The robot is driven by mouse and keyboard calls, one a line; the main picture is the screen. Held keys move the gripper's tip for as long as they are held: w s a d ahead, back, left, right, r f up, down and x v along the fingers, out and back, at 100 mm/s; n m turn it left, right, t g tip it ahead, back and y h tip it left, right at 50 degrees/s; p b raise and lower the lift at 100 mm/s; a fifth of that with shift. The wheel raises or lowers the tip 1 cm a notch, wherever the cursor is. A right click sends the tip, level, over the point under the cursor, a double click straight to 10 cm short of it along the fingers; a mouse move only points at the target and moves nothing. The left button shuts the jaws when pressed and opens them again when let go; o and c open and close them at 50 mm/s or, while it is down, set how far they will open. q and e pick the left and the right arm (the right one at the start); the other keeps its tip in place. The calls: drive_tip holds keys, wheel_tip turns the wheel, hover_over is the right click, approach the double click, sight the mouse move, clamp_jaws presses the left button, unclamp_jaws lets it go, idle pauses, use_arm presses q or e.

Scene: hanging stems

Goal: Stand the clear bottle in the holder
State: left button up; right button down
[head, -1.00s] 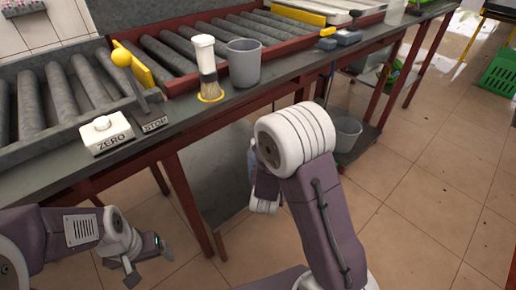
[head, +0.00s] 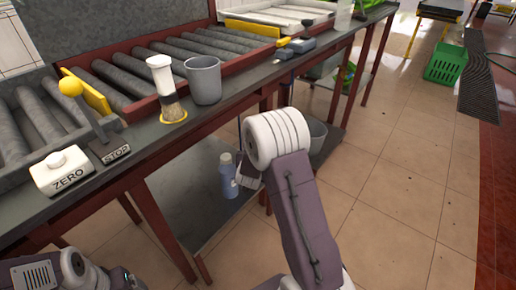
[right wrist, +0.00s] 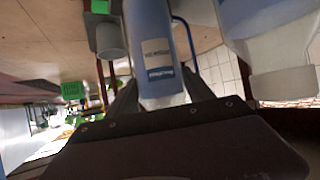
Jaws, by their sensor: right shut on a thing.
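In the right wrist view, which is upside down, my right gripper (right wrist: 161,88) is shut on a blue bottle (right wrist: 150,25) with a pale label. A second bottle (right wrist: 268,48), blue with a pale shoulder and white cap, fills the upper right corner, close by. In the head view a blue bottle with a pale cap (head: 228,180) shows under the table, just left of my right gripper, which is mostly hidden behind my arm. A clear vessel (head: 344,15) stands far back on the table. My left gripper (head: 122,281) is cut off at the lower edge. I cannot make out a holder.
The table (head: 120,160) carries a brush (head: 164,85) on a yellow ring, a grey cup (head: 204,82), a ZERO box (head: 62,172) and a roller conveyor (head: 140,75). A lower shelf (head: 190,215) is beneath. A green crate (head: 445,66) stands on open floor at right.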

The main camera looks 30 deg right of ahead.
use_arm(q)
wheel_tip(320, 180, down, 4)
drive_tip(key=b, duration=0.3)
drive_tip(key=shift+r+b, duration=0.15)
drive_tip(key=shift+b, duration=0.2)
use_arm(e)
drive_tip(key=x, duration=0.8)
drive_tip(key=shift+w+d+r, duration=0.15)
drive_tip(key=shift+w, duration=0.15)
drive_tip(key=shift+c, duration=2)
unclamp_jaws()
